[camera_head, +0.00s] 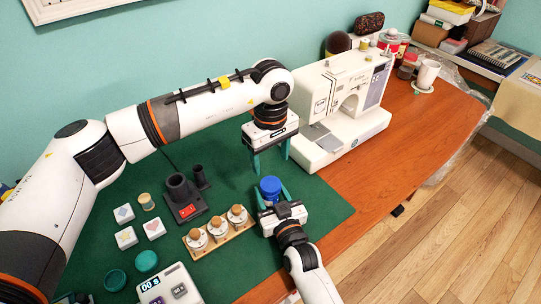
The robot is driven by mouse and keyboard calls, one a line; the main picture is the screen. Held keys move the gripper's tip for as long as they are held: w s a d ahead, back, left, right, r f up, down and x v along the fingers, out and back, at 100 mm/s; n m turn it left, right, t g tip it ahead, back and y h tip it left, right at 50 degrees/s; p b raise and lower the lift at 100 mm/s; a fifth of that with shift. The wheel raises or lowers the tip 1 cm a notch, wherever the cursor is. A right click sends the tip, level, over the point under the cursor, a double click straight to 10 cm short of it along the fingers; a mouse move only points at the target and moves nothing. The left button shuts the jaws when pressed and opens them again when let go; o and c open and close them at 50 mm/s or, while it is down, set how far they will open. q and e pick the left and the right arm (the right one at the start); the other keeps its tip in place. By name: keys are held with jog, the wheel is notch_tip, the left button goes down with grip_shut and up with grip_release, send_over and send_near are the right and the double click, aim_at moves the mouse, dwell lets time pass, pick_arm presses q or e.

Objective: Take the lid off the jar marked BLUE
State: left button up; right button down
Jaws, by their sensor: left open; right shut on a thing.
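A blue round jar (270,185) stands near the right edge of the green mat (325,207). The picture is too small to read any marking on it or to tell its lid from its body. My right gripper (272,196) reaches it from the front and is shut on it, one finger on each side. My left gripper (271,163) hangs just above and behind the jar, pointing down. Its two green fingers are apart, with nothing between them.
A white sewing machine (345,105) stands close behind on the right. A wooden rack (220,234) of small corked jars, a dark holder (184,200), white tiles (124,214), a thread spool (146,202) and green discs (146,261) lie to the left.

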aim_at(271, 184)
pick_arm(q)
jog(key=m, duration=1.3)
jog(key=shift+f, duration=4)
jog(key=shift+c, duration=0.3)
